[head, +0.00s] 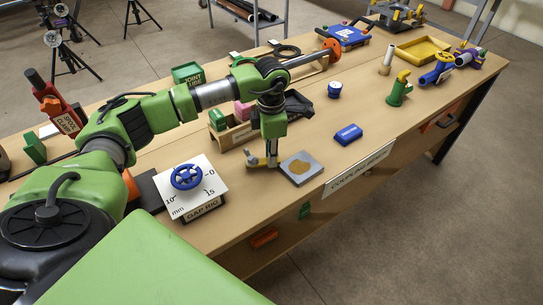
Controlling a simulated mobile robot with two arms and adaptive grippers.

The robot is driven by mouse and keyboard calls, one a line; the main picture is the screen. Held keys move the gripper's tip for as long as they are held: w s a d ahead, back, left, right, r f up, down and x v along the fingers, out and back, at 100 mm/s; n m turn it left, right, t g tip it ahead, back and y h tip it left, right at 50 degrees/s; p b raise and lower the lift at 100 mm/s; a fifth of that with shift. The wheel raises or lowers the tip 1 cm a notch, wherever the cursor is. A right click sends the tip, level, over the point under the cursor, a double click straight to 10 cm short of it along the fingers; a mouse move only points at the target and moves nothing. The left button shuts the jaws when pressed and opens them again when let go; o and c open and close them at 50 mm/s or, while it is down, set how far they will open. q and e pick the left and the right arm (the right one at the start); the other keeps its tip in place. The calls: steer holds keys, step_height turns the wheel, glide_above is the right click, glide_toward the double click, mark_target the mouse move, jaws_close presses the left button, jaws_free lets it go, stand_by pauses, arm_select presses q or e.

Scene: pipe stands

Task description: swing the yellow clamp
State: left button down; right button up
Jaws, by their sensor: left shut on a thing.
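My left gripper (268,158) points down over the bench, left of a grey plate with a yellow-brown patch (301,167). Other yellow parts are a handle (403,76) on a green stand (398,94) and a piece on the blue pipe fitting (436,73) at the far right. My right gripper is not in view.
The gap rig (200,185) with its blue handwheel stands left of the gripper. A wooden box (232,135) with coloured blocks is behind it. A blue block (348,134) lies to the right, and a yellow tray (423,50) farther back. The bench's front edge is close to the plate.

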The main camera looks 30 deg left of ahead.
arm_select(q)
steer(key=a+n, duration=0.1)
steer(key=n, duration=0.1)
steer(key=w+n+b, duration=0.1)
steer(key=n, duration=0.1)
steer(key=shift+w+a, duration=0.2)
steer(key=shift+a, duration=0.15)
steer(key=a+n, duration=0.1)
steer(key=n, duration=0.1)
steer(key=a+n, duration=0.1)
steer(key=n, duration=0.1)
steer(key=shift+w, duration=0.2)
steer(key=a+n, duration=0.1)
steer(key=n, duration=0.1)
steer(key=a+n, duration=0.1)
steer(key=n, duration=0.1)
steer(key=shift+s+p, duration=0.1)
steer(key=shift+p, duration=0.25)
steer(key=shift+s+a+n+p, duration=0.25)
steer(key=shift+a+n, duration=0.25)
steer(key=shift+n, duration=0.7)
steer(key=shift+s+a+n+p, duration=0.25)
steer(key=shift+a+n, duration=0.25)
steer(key=shift+n, duration=0.7)
steer(key=c, duration=1.9)
jaws_free()
step_height(320, 180, up, 12)
